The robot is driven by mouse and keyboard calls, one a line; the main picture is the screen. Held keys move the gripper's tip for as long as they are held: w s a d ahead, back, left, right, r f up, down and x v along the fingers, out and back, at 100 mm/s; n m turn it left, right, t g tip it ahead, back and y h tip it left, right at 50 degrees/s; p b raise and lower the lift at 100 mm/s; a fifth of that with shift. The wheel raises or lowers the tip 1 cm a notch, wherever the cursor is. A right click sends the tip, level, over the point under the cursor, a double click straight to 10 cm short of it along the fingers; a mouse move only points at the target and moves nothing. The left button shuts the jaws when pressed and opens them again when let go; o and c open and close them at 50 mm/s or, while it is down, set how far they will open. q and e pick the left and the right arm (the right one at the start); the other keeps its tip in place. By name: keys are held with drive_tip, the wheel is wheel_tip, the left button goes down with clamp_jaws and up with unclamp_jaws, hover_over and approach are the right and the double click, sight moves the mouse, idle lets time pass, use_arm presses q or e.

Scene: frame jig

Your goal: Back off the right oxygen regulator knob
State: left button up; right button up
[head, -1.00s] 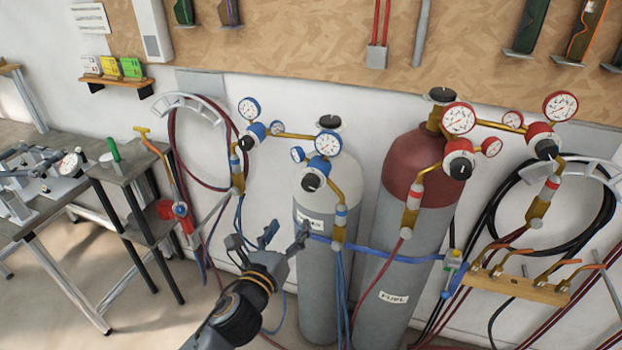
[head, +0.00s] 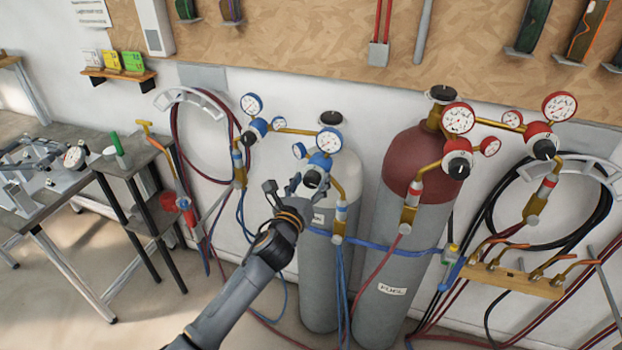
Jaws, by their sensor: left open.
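Two blue oxygen regulators sit above the grey oxygen cylinder (head: 320,265) in the head view. The right oxygen regulator (head: 319,163) is blue with white-faced gauges, and its black knob (head: 313,180) faces me. The left oxygen regulator (head: 257,127) has a similar black knob (head: 249,138). My left gripper (head: 297,184) is open, with its fingers up at the right regulator's knob and partly overlapping it in the picture. I cannot tell whether a finger touches the knob. My right gripper is not in view.
A dark red fuel cylinder (head: 415,165) with red regulators (head: 458,155) stands to the right. Blue hoses (head: 341,290) hang below the right oxygen regulator. A torch rack (head: 515,281) is at the lower right, and a metal workbench (head: 60,215) stands at the left.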

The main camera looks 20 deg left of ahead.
use_arm(q)
drive_tip(key=shift+w, duration=0.2)
drive_tip(key=c, duration=1.2)
drive_tip(key=shift+n, duration=0.3)
